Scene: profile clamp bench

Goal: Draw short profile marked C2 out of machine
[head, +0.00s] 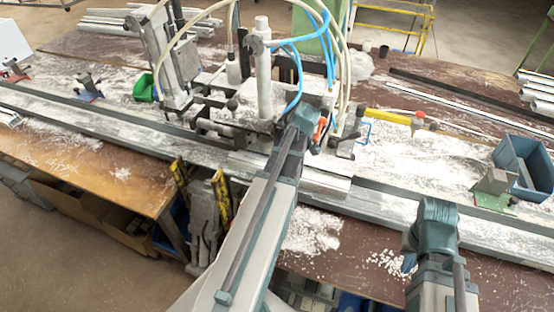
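The clamp machine (262,90) stands on the bench rail, with upright cylinders and blue and pale hoses. A short silver profile (325,181) lies along the rail at the machine's right foot, partly hidden behind my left arm. I cannot read a C2 mark on it. My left arm reaches up across the middle to the machine. Its wrist ends beside an orange-red part, and its fingers are hidden. My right gripper (408,262) hangs low at the right, in front of the rail and apart from the profile. Its fingers are too small to tell open from shut.
A long rail (400,208) crosses the bench, with white chips around it. A blue bin (524,165) and a green-based block (494,188) stand at the right. A green bin (145,88) is left of the machine. Long profiles (470,92) lie at the back right.

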